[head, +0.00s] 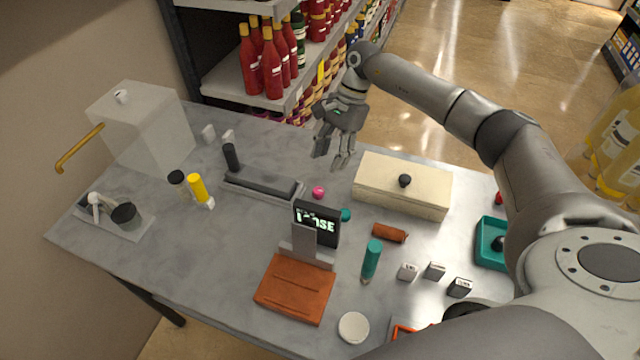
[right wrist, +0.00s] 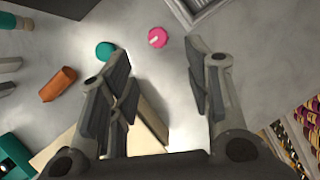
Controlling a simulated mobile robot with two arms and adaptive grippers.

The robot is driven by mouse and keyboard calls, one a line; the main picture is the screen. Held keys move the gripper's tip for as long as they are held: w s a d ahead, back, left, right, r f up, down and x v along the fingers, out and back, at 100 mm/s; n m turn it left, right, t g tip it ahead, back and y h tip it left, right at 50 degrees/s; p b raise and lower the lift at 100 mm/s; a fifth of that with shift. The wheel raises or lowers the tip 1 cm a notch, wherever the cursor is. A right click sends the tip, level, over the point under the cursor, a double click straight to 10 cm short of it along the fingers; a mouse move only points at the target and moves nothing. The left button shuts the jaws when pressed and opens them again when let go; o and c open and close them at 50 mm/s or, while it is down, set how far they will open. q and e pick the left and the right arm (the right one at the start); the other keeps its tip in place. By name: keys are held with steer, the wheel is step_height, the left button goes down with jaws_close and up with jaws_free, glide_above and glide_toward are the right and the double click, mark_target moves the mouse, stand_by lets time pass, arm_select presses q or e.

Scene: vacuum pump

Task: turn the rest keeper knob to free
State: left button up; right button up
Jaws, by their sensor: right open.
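A small round pink knob (head: 318,192) with a white line on top sits on the grey table, just right of a long dark grey block. It also shows in the right wrist view (right wrist: 157,38), at the top centre, ahead of the fingers. A teal round piece (head: 346,214) is close by, also seen in the right wrist view (right wrist: 105,50). No label tells which one is the rest keeper knob. My right gripper (head: 332,158) is open and empty, above the table behind the pink knob, with a gap between them. My left gripper is out of view.
A cream box (head: 395,180) with a black knob stands right of the gripper. The long dark block (head: 262,186) lies to the left. A small display stand (head: 317,226) rises in front. Bare tabletop lies behind the pink knob.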

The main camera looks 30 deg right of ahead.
mark_target(319, 189)
steer(key=p+x, duration=0.2)
steer(key=x, duration=0.6)
steer(key=shift+s+a+p, duration=0.2)
steer(key=shift+p, duration=0.2)
steer(key=shift+a+f, duration=0.15)
steer(key=shift+f, duration=0.35)
jaws_close()
